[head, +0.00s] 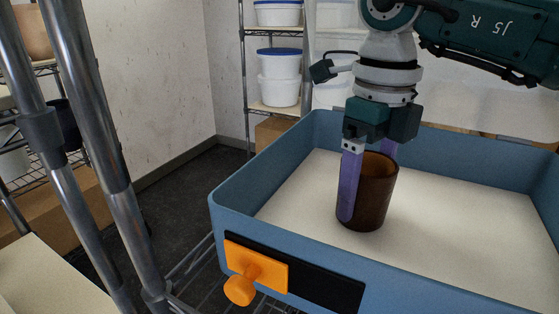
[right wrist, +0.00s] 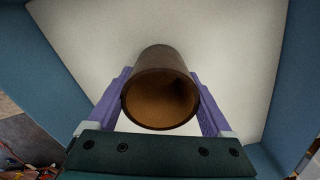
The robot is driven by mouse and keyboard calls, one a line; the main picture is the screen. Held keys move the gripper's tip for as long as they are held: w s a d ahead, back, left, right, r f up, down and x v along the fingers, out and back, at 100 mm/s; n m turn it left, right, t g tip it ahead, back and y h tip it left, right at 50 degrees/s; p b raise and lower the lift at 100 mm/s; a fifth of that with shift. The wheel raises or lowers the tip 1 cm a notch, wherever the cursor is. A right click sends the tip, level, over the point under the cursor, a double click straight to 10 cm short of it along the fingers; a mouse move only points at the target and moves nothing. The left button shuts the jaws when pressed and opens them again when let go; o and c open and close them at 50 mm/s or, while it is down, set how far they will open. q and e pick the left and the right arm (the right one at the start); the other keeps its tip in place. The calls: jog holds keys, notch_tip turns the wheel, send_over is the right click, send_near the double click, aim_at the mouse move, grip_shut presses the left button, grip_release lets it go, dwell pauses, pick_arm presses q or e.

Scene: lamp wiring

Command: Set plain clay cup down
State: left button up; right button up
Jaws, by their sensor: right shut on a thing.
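The plain clay cup (head: 374,193) is dark brown and upright, inside the blue bin (head: 290,239) with a pale floor. In the right wrist view the cup (right wrist: 160,98) shows its open mouth and tan inside, and it looks empty. My right gripper (head: 368,187) comes down from above with its purple fingers on opposite sides of the cup. It is shut on the cup, and the right wrist view shows the fingers (right wrist: 160,102) at both sides. I cannot tell whether the cup's base touches the bin floor. My left gripper is not in view.
The bin floor (head: 470,225) around the cup is clear. An orange knob (head: 240,289) sticks out from the bin's front wall. Metal posts (head: 100,140) stand at the left. White tubs with blue lids (head: 279,77) stand on a shelf behind.

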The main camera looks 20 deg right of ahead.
jog(key=o, duration=1.4)
jog(key=shift+f, duration=0.1)
jog(key=shift+o, duration=0.2)
notch_tip(320, 180, up, 12)
jog(key=shift+r+p, duration=0.2)
jog(key=shift+p, duration=0.25)
